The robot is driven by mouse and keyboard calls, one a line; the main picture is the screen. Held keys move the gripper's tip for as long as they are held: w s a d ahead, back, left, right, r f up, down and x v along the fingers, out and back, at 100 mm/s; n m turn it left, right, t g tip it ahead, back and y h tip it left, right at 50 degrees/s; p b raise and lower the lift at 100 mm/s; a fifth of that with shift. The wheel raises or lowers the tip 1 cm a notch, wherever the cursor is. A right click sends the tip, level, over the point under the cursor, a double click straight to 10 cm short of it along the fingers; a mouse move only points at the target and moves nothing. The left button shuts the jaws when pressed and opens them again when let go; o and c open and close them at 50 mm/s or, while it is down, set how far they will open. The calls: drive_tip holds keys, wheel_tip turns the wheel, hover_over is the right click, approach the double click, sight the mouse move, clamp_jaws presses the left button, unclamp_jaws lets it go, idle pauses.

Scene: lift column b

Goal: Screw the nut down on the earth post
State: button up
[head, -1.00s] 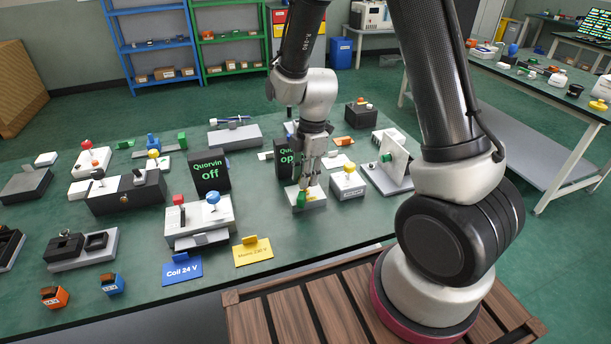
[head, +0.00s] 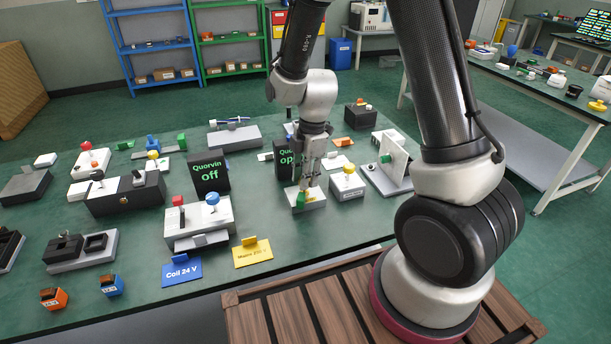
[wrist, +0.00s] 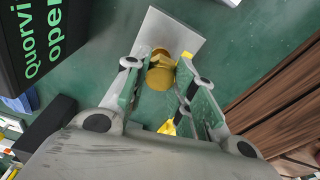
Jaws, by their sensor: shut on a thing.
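A brass-coloured nut (wrist: 160,72) sits between my fingertips in the wrist view, above a light grey base plate (wrist: 178,24). My gripper (wrist: 166,80) is shut on the nut, with one finger on each side. The earth post itself is hidden under the nut and fingers, so I cannot tell how far down the nut sits.
A black "Quorvin open" display (head: 283,160) stands close behind left of my gripper. A white box with a yellow knob (head: 347,186) stands close right, then an upright white panel (head: 393,160). A grey block with a blue knob (head: 200,220) is left.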

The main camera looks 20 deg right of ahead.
drive_tip(key=shift+f, duration=0.3)
idle(0.5)
drive_tip(key=shift+r, duration=0.1)
drive_tip(key=shift+r, duration=0.2)
drive_tip(key=shift+a, duration=0.1)
idle(0.6)
drive_tip(key=shift+f, duration=0.3)
idle(0.9)
drive_tip(key=shift+w+r, duration=0.1)
drive_tip(key=shift+r, duration=0.3)
idle(0.6)
